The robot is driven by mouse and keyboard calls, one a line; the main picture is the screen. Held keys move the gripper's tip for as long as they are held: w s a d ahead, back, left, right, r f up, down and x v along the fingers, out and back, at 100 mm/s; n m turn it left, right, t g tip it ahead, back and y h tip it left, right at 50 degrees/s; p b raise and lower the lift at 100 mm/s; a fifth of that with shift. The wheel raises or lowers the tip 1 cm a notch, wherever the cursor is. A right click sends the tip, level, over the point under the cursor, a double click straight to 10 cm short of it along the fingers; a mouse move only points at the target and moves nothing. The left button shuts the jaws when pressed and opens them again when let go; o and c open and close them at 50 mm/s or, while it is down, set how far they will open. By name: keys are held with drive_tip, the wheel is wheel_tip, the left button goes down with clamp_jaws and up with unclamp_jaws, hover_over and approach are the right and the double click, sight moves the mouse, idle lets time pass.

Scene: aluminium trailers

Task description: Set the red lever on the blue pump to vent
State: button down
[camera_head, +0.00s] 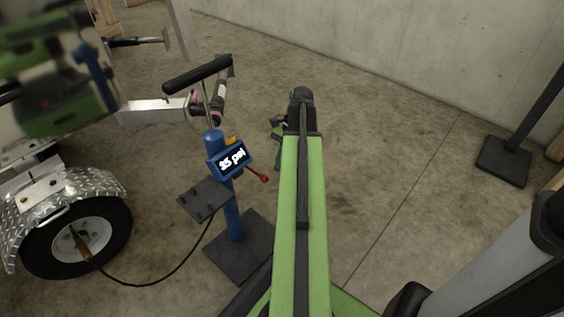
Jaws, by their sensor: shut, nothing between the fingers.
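The blue pump (232,217) stands upright on a dark square base plate, left of my green arm. Its blue-framed display (232,160) reads 25 psi. The red lever (258,175) sticks out from the pump's right side, pointing right and slightly down, with a round knob at its end. Vent markings cannot be made out. My gripper (278,130) shows only in part behind my arm, a little above and right of the lever in the picture. It is shut and empty, apart from the lever as far as I can tell. Its fingertips are mostly hidden.
A black hose (160,281) runs from the pump to the trailer wheel (75,240) on the left. A black T-handle (197,74) and trailer tongue (155,110) are behind the pump. A black-based post (503,161) stands right. Bare concrete floor (400,150) lies between.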

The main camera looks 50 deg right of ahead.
sight(253, 171)
drive_tip(key=a, duration=0.4)
drive_tip(key=shift+w+a+f+p, duration=0.15)
drive_tip(key=shift+a+f+p, duration=0.15)
drive_tip(key=shift+f+p, duration=0.05)
drive_tip(key=shift+d, duration=0.1)
